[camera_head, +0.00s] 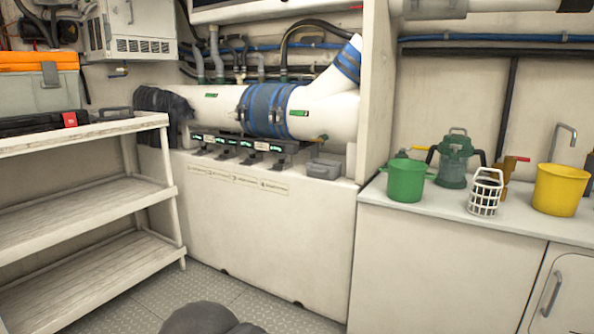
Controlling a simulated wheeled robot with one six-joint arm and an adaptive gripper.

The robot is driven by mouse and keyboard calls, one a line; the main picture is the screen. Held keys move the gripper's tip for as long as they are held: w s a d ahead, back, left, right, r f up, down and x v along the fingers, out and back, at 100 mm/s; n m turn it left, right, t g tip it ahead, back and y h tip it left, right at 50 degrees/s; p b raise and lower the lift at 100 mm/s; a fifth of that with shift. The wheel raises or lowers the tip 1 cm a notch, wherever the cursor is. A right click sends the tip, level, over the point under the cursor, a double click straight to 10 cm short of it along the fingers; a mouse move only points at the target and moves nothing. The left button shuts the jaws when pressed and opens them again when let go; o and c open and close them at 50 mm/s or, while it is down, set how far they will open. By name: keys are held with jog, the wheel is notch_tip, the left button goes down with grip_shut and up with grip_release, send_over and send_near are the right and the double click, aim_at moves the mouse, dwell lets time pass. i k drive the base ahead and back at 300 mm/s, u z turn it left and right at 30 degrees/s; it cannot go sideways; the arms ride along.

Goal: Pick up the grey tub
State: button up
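No thing in view is clearly a grey tub. A small grey box-like item (324,169) sits on the ledge under the large white pipe, at the right end of the row of valves. On the left, a grey case with an orange lid (40,82) stands on the top of the shelf unit. I cannot tell whether either one is the tub. My gripper is not in view.
The right counter (447,216) holds a green bucket (406,182), a teal pump-like unit (455,163), a white basket (485,195) and a yellow bucket (560,190). The slatted shelf unit (90,200) has bare lower shelves. Metal floor (205,288) shows between.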

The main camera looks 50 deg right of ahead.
aim_at(319, 168)
jog(key=z, duration=0.35)
jog(key=i, duration=0.9)
jog(key=z, duration=0.65)
